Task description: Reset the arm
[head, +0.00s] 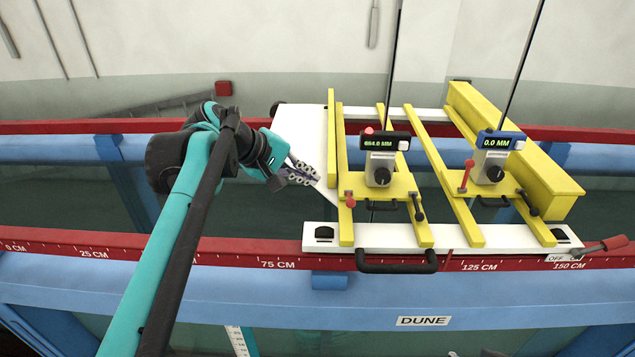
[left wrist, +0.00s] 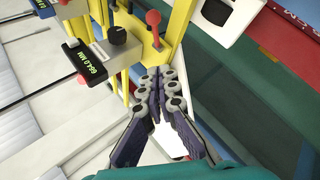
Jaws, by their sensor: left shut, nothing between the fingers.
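My left arm comes in from the left in the head view, teal and black, and reaches over the flume. My left gripper (head: 312,178) is shut and empty, just left of the yellow frame of the carriage. In the left wrist view its fingers (left wrist: 160,80) meet near a red-knobbed lever (left wrist: 154,22). I cannot tell whether they touch the carriage. The near gauge (head: 378,150) reads 684.0 MM and has a red light on top. It also shows in the left wrist view (left wrist: 85,60). My right gripper is not in view.
The white and yellow carriage (head: 375,235) spans the flume's red rails (head: 130,245). A second gauge (head: 495,150) reads 0.0 MM. Thin rods stand up behind both gauges. A black handle (head: 396,262) and a red-handled switch (head: 602,245) sit at the front. The flume's left part is clear of fittings.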

